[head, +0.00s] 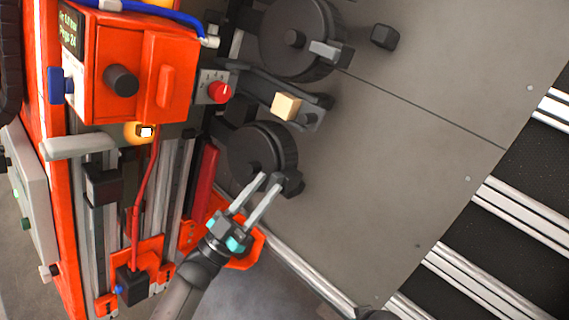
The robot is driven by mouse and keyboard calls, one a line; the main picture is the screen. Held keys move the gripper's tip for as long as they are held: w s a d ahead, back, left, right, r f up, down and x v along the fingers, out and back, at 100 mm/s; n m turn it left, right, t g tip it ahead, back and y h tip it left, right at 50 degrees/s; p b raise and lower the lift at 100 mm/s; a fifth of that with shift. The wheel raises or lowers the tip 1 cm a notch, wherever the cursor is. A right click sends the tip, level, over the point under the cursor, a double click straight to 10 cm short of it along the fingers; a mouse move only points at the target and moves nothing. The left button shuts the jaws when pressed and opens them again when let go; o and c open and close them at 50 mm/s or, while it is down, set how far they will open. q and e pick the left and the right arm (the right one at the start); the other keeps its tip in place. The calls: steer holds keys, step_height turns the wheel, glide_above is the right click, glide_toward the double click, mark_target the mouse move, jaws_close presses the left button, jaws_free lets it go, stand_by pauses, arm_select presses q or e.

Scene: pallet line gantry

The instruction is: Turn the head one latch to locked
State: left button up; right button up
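Two round black heads are mounted one above the other on the machine in the head view. The upper head (292,38) has a light grey latch tab (325,50) pointing right towards a dark block. The lower head (258,150) has a dark block (292,183) at its lower right edge. No label shows which is head one. My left gripper (270,181) reaches up from below, its two pale fingers apart, with the tips at the lower head's lower right rim beside the dark block. Any latch tab there is hidden or hard to make out. My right gripper is not visible.
An orange control box (135,70) with a black knob stands at upper left. A red knob (220,92) and a beige block (286,106) sit between the heads. An orange bracket (248,250) lies near my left wrist. The grey panel (400,140) to the right is mostly clear.

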mark_target(276, 175)
arm_select(q)
steer(key=x, duration=0.7)
steer(key=shift+f+b, duration=0.1)
steer(key=shift+b, duration=0.3)
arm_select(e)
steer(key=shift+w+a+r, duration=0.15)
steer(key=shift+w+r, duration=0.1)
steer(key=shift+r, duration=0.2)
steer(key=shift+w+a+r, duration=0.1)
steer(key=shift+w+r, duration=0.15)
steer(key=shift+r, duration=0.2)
arm_select(q)
steer(key=shift+s, duration=0.1)
jaws_close()
